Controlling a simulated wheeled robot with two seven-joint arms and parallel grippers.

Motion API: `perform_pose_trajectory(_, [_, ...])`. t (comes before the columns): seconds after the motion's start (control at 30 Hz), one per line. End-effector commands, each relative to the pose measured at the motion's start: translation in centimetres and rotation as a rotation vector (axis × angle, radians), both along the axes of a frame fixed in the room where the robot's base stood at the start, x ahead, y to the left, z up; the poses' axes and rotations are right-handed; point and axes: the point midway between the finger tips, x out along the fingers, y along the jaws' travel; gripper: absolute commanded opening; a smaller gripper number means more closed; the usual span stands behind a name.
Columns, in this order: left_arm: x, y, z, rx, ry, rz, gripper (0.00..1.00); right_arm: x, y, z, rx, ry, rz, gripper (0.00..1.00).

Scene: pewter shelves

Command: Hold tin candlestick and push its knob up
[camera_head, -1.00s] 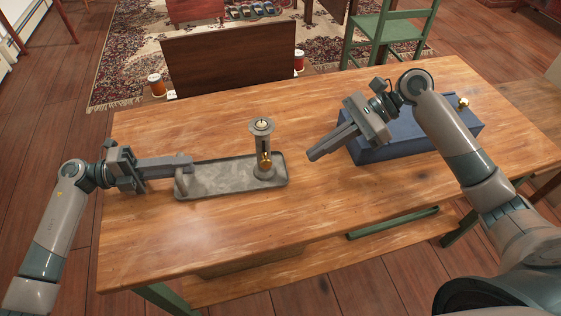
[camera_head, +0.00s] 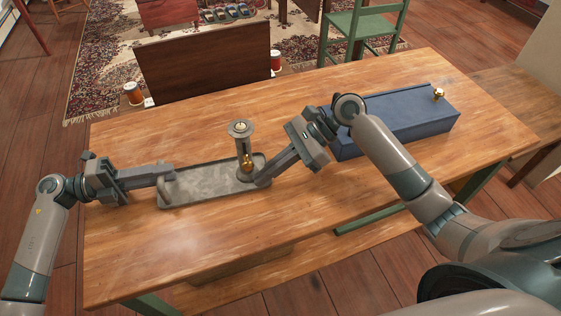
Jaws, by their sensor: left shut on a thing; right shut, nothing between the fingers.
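The tin candlestick (camera_head: 208,187) stands on the wooden table, with a grey oblong tray base, an upright tube (camera_head: 241,137) at its right end and an upright handle (camera_head: 167,190) at its left end. A small brass knob (camera_head: 247,161) sits low on the tube's side. My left gripper (camera_head: 171,174) is shut on the handle; the fingers partly hide it. My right gripper (camera_head: 258,182) is shut and empty, its tips by the foot of the tube, just below and right of the knob. I cannot tell whether they touch the candlestick.
A long blue box (camera_head: 402,118) with a brass knob on top lies right of the candlestick, partly behind my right arm. The table (camera_head: 250,222) is clear in front.

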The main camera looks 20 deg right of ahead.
Motion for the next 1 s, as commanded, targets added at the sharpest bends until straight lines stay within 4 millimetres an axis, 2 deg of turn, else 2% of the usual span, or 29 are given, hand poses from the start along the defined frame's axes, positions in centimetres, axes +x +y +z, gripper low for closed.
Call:
perform_pose_trajectory(0.03, [0.0, 0.0, -0.1, 0.002, 0.002, -0.001, 0.00, 0.2, 0.0, 1.2, 0.000, -0.011, -0.001, 0.00])
perform_pose_trajectory(0.2, [0.0, 0.0, -0.1, 0.002, 0.002, -0.001, 0.00, 0.2, 0.4, 2.9, -0.001, -0.008, -0.002, 0.00])
perform_pose_trajectory(0.73, [0.0, 0.0, -0.1, 0.002, 0.002, -0.001, 0.00, 0.3, 0.6, 3.8, -0.002, -0.007, -0.003, 0.00])
perform_pose_trajectory(1.0, [-0.1, 0.0, -0.2, 0.003, 0.002, -0.001, 0.00, 0.3, 0.5, 6.9, -0.003, -0.010, -0.002, 0.00])
